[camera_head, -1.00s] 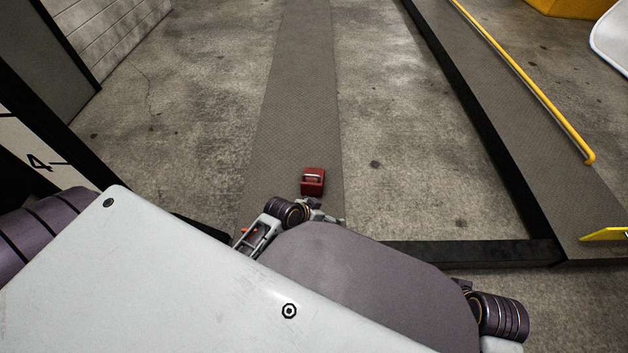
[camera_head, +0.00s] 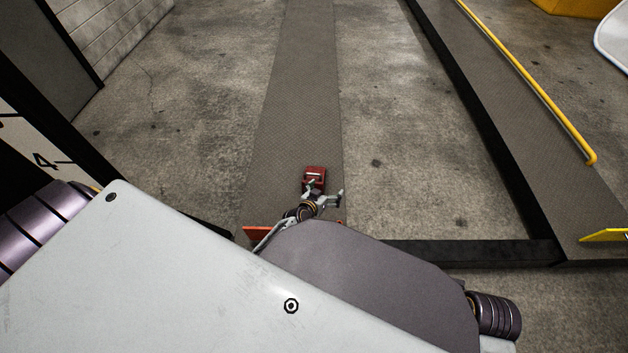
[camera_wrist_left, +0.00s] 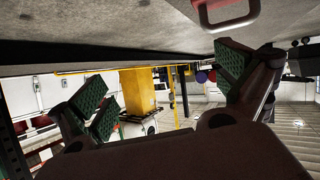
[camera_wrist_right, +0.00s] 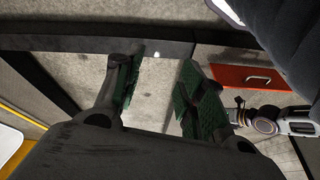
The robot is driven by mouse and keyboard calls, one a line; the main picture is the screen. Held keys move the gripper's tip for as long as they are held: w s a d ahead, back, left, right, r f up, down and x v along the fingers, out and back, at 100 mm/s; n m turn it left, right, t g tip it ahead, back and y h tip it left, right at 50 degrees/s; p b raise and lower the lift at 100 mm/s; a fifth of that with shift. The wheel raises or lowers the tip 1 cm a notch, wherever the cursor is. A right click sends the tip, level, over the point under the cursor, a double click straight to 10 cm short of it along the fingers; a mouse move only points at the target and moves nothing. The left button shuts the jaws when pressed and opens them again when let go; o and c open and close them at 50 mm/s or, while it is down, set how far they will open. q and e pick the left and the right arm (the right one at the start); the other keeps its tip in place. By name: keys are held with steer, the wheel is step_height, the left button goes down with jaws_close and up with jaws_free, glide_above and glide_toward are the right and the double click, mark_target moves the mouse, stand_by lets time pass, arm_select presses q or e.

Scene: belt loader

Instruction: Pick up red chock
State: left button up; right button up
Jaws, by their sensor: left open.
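The red chock (camera_head: 315,173) sits on the grey textured strip in the head view, with a pale handle bar on its near side. Its red edge and handle (camera_wrist_left: 228,18) show at the top of the left wrist view, upper right of the jaws. My left gripper (camera_head: 325,193) is open at the chock's near side, one finger overlapping it in the picture; contact is not clear. Its green-padded fingers (camera_wrist_left: 165,82) are spread with nothing between them. My right gripper (camera_wrist_right: 160,75) shows in the right wrist view, open and empty; in the head view my own body hides it.
A red panel with a metal handle (camera_wrist_right: 246,78) is near my left arm in the right wrist view. A black frame bar (camera_head: 470,252) crosses the floor. A second strip with a yellow rail (camera_head: 530,90) lies right. The floor between (camera_head: 410,120) is clear.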

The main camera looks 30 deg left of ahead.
arm_select(q)
steer(key=a+f+n+y, duration=0.3)
steer(key=a+f+y, duration=0.2)
steer(key=a+f, duration=0.1)
steer(key=shift+s+a+y, duration=0.3)
steer(key=shift+s+a, duration=0.05)
arm_select(e)
steer(key=shift+s+a+f, duration=0.2)
steer(key=shift+a+f, duration=0.25)
steer(key=shift+a, duration=0.3)
arm_select(q)
steer(key=shift+f, duration=0.1)
arm_select(e)
steer(key=shift+f, duration=0.1)
